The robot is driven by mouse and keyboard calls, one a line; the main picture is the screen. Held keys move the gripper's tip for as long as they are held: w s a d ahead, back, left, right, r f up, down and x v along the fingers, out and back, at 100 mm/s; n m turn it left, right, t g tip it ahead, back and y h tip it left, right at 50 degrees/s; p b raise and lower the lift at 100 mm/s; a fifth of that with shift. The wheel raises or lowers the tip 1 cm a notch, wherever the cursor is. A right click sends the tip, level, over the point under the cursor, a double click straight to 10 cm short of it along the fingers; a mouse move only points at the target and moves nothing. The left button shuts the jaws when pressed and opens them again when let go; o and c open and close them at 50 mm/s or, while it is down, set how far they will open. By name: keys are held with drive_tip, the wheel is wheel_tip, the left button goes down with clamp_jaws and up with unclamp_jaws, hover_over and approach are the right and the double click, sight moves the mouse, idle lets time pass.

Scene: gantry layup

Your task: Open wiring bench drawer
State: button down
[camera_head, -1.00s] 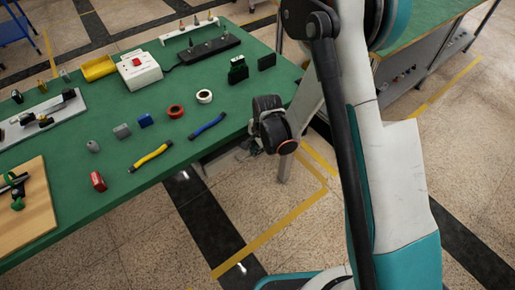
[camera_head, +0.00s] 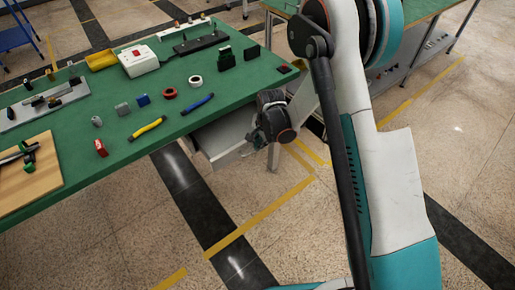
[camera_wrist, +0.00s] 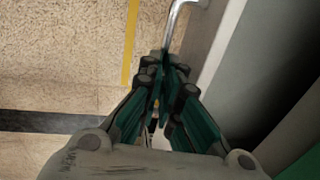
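The wiring bench (camera_head: 130,165) has a green top and fills the left of the head view. Its light grey drawer (camera_head: 226,136) stands partly out from under the top's near edge. In the wrist view the drawer front (camera_wrist: 215,50) runs along the right, with the dark interior beyond it. A curved metal handle (camera_wrist: 174,22) comes off the drawer front and passes between my fingertips. My gripper (camera_wrist: 165,64) is closed around this handle; its fingers hide the lower part. In the head view my gripper (camera_head: 252,138) is small and partly hidden by my wrist.
On the bench lie a white box with a red switch (camera_head: 139,60), a yellow tray (camera_head: 101,60), tape rolls, pliers and a wooden board (camera_head: 40,180). Another green-topped bench (camera_head: 425,22) stands at the back right. The floor in front is clear, with yellow and black lines.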

drive_tip(key=c, duration=2.1)
unclamp_jaws()
drive_tip(key=shift+s+d+r, duration=0.1)
drive_tip(key=shift+s+d, duration=0.25)
drive_tip(key=shift+s, duration=0.25)
drive_tip(key=shift+o, duration=0.5)
drive_tip(key=shift+w+a+f, duration=0.3)
drive_tip(key=shift+w+f, duration=0.05)
drive_tip(key=shift+w, duration=0.15)
drive_tip(key=shift+r, duration=0.15)
wheel_tip(320, 180, up, 12)
drive_tip(key=s+d, duration=0.1)
drive_tip(key=s, duration=0.1)
drive_tip(key=shift+d, duration=0.15)
